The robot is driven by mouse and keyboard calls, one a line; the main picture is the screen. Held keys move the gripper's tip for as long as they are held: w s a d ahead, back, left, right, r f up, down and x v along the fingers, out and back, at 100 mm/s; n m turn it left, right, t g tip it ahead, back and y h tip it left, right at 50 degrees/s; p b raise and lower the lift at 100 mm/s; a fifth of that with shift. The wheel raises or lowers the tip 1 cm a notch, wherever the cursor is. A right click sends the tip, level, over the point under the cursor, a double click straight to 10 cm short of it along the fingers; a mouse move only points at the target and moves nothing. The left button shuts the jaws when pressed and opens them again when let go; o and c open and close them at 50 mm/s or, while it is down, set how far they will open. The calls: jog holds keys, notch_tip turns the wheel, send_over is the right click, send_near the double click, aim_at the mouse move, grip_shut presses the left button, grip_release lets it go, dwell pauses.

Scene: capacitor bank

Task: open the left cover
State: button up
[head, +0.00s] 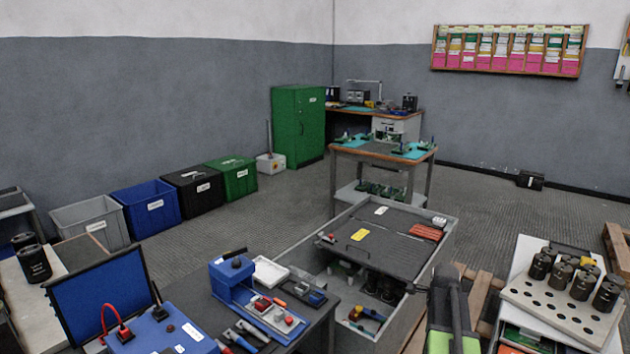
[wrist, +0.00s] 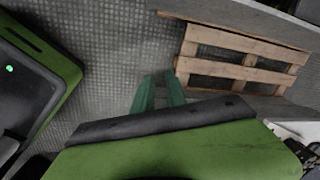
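A grey open-topped cabinet (head: 447,236) stands in the middle of the head view. A flat dark grey cover (head: 392,247) lies across its top, with a thin handle near its left front. I cannot clearly make out where one cover ends and another begins. The near part of the cabinet is uncovered and shows dark cylinders inside. My gripper shows in the wrist view as two green fingers (wrist: 160,93), slightly apart with floor visible between them and nothing held. It is over the floor, apart from the cover. The wrist view does not show the cover.
A yellow tag (head: 360,235) and a red item (head: 425,233) lie on the cover. A wooden pallet (wrist: 240,62) lies on the floor. A dark bench with tools (head: 318,312) stands at the near left. A white rack with black cylinders (head: 560,318) stands at the right.

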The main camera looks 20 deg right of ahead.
jog(key=w+a+n, duration=0.2)
jog(key=a+n, duration=0.3)
jog(key=a, duration=0.9)
jog(key=w+a+n, duration=0.2)
jog(key=a+n, duration=0.2)
jog(key=a, duration=1)
jog(key=s+a+n+g, duration=0.1)
jog(key=s+a+n, duration=0.5)
jog(key=a+n, duration=0.6)
notch_tip(320, 180, up, 28)
jog(key=d+n+p, duration=0.2)
jog(key=n+p, duration=0.1)
jog(key=p, duration=2.5)
jog(key=shift+d+y, duration=0.2)
jog(key=shift+y, duration=0.2)
jog(key=shift+r, duration=0.1)
